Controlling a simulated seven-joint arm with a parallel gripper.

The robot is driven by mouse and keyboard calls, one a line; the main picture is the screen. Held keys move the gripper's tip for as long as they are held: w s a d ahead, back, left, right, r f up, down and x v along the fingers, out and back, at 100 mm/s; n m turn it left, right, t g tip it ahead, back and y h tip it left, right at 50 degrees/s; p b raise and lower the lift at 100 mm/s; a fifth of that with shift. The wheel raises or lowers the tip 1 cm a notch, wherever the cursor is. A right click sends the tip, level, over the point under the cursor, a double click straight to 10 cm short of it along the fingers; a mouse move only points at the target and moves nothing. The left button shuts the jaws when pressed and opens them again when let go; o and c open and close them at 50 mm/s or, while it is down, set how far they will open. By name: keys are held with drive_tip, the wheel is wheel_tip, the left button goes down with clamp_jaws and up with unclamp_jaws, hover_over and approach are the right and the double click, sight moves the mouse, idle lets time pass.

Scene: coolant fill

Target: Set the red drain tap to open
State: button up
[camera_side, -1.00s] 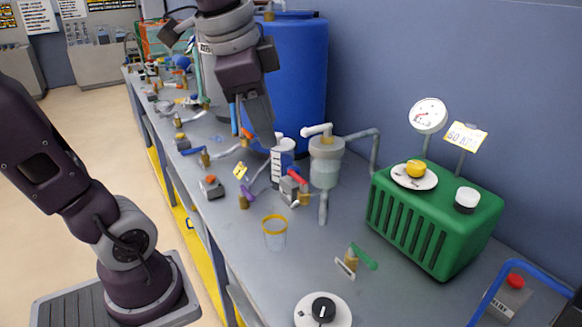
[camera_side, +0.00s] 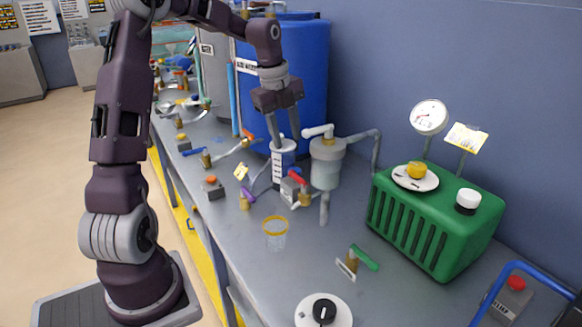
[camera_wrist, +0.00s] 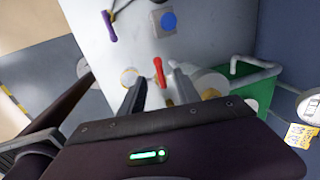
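The red drain tap (camera_side: 298,178) has a red lever on a brass valve, low on the bench beside the clear reservoir (camera_side: 325,168). The wrist view shows its red lever (camera_wrist: 159,72) in the gap between my fingers as seen from above. My gripper (camera_side: 287,139) is open and empty, pointing down above and behind the tap, in front of the blue barrel. Both fingers also show apart in the wrist view (camera_wrist: 158,76). No contact with the tap shows. Which setting the lever marks cannot be read.
A white-and-blue cylinder (camera_side: 283,165) stands just below my fingers. A purple-handled tap (camera_side: 248,190) and a yellow-rimmed cup (camera_side: 275,233) are nearby. A green-handled tap (camera_side: 362,258) and the green unit (camera_side: 432,222) are to the right. The blue barrel (camera_side: 305,80) stands behind.

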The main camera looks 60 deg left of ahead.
sight(291, 172)
drive_tip(key=f, duration=0.3)
drive_tip(key=w+f, duration=0.1)
drive_tip(key=f, duration=0.6)
drive_tip(key=shift+w, duration=0.2)
drive_tip(key=shift+r, duration=0.1)
clamp_jaws()
